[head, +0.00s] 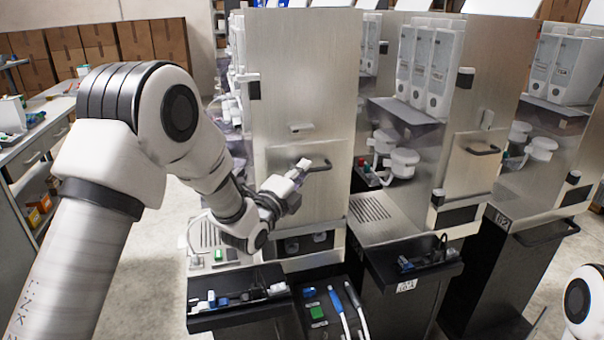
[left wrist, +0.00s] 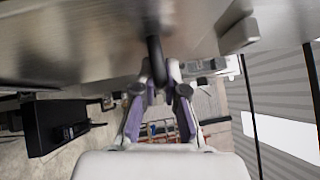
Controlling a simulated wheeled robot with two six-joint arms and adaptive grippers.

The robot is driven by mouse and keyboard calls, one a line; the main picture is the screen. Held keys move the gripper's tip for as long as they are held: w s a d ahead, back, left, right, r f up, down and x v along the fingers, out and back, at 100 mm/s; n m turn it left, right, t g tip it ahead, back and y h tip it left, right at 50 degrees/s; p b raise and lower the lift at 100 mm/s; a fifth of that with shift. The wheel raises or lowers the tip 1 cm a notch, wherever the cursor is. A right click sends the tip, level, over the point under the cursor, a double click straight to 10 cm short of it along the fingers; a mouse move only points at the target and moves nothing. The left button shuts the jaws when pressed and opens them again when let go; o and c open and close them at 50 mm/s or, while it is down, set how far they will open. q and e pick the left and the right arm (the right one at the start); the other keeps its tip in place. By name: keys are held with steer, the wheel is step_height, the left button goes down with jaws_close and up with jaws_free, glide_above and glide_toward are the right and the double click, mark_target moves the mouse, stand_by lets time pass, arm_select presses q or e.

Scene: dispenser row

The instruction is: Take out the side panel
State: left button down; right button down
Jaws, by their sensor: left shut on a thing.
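The side panel (head: 310,205) is a brushed metal plate in the lower side of the nearest dispenser (head: 305,75). It looks flush in its opening. A dark bar handle (head: 322,167) sits near its top edge. My left gripper (head: 300,168) is at this handle, its fingers shut on it. In the left wrist view the fingers (left wrist: 158,80) close around the black handle (left wrist: 155,55), with the metal surface above. The fingertips partly hide the handle in the head view. Only a white part of my right arm shows at lower right; its gripper is out of view.
More dispensers (head: 480,95) stand in a row to the right, with similar handled panels. A black tray (head: 240,308) with small parts juts out below, beside white cables (head: 350,310). A workbench (head: 40,135) and cardboard boxes (head: 100,45) are at left; floor between is clear.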

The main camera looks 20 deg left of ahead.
arm_select(q)
steer(key=shift+r+p, duration=0.3)
steer(key=shift+r, duration=1)
